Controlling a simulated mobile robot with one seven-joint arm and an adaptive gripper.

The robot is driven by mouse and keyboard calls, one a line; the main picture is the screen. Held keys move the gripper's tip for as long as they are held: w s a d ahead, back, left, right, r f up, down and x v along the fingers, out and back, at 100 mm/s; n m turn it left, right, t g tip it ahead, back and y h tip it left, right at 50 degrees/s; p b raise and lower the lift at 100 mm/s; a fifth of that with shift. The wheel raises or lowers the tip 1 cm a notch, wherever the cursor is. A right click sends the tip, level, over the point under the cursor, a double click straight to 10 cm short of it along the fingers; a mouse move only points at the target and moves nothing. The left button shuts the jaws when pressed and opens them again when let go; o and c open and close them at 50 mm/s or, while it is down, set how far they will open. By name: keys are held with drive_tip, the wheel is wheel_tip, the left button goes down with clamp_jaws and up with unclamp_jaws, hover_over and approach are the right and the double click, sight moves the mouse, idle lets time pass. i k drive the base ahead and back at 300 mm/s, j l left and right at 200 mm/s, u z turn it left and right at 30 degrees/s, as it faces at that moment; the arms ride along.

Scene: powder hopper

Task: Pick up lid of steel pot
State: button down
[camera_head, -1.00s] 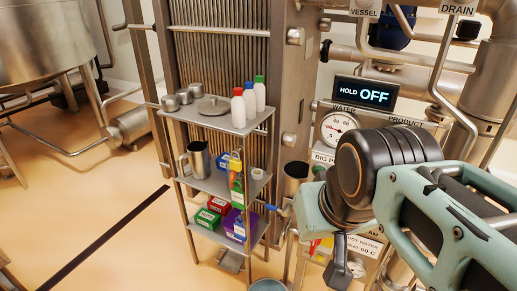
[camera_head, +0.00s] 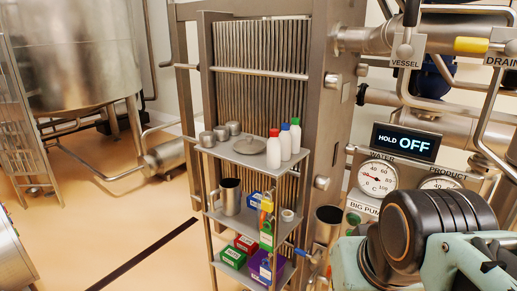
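A round flat steel lid (camera_head: 249,146) with a small raised knob lies on the top shelf of a grey rack (camera_head: 262,163), between small steel cups and white bottles. I cannot tell whether it rests on the shelf itself or on something very low. A steel jug (camera_head: 230,197) with a handle stands on the middle shelf. An open steel vessel (camera_head: 327,224) is right of the rack. I cannot tell which vessel is the steel pot. My gripper is out of view; only my arm's links show at the lower right.
Several small steel cups (camera_head: 221,133) stand left of the lid. White bottles with red (camera_head: 274,150), blue (camera_head: 285,146) and green (camera_head: 295,136) caps stand right of it. Boxes fill the lower shelf. Pipes and gauges (camera_head: 378,177) crowd the right. Floor left of the rack is open.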

sight(250, 144)
drive_tip(key=i+j+u, duration=0.6)
drive_tip(key=i, duration=0.45)
